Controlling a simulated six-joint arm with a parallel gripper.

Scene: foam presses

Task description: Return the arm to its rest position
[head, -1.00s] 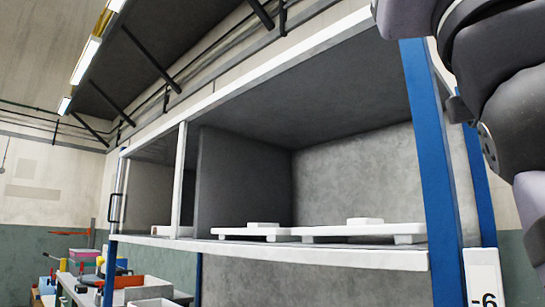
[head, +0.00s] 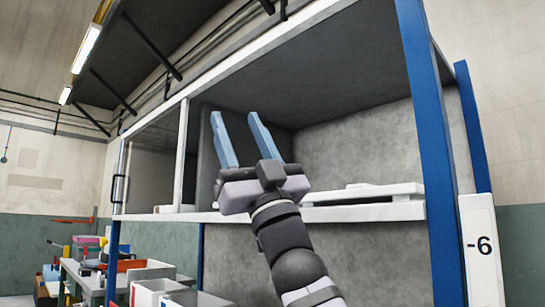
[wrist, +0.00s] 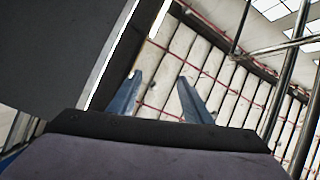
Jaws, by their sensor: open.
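My gripper (head: 231,126) is in the middle of the head view, raised on my arm in front of the shelf cabinet, with its two blue fingers pointing up. The fingers stand apart with nothing between them. In the wrist view the gripper (wrist: 160,85) also shows open and empty, with the ceiling behind it. My arm hides part of the shelf board.
The cabinet has blue posts (head: 428,150) and a white shelf edge (head: 370,212). A white foam piece (head: 365,195) lies on the shelf. At lower left is a table (head: 95,283) with bins and coloured items.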

